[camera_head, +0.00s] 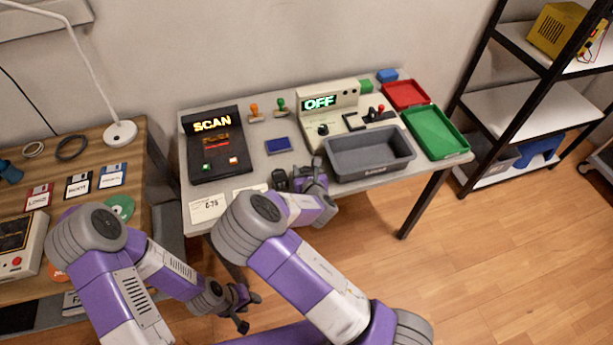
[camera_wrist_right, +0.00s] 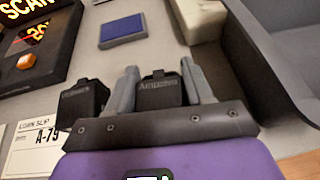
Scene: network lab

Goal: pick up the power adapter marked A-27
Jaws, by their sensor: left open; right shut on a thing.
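My right gripper (camera_head: 308,178) is at the table's front edge, left of the grey bin. In the right wrist view its fingers (camera_wrist_right: 161,82) are closed on the sides of a black power adapter (camera_wrist_right: 161,93). Light lettering shows on that adapter, but I cannot read an A-27 mark. A second black adapter (camera_wrist_right: 83,103) stands just left of the fingers; it also shows in the head view (camera_head: 280,180). My left gripper (camera_head: 242,307) is open and empty, low in front of the table.
A grey bin (camera_head: 372,170) stands right of my right gripper. Left are a loan slip (camera_wrist_right: 33,147), seemingly reading A-79, and the black SCAN device (camera_head: 215,145). A blue pad (camera_head: 278,145) lies behind. Green (camera_head: 436,132) and red (camera_head: 406,94) trays are at right.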

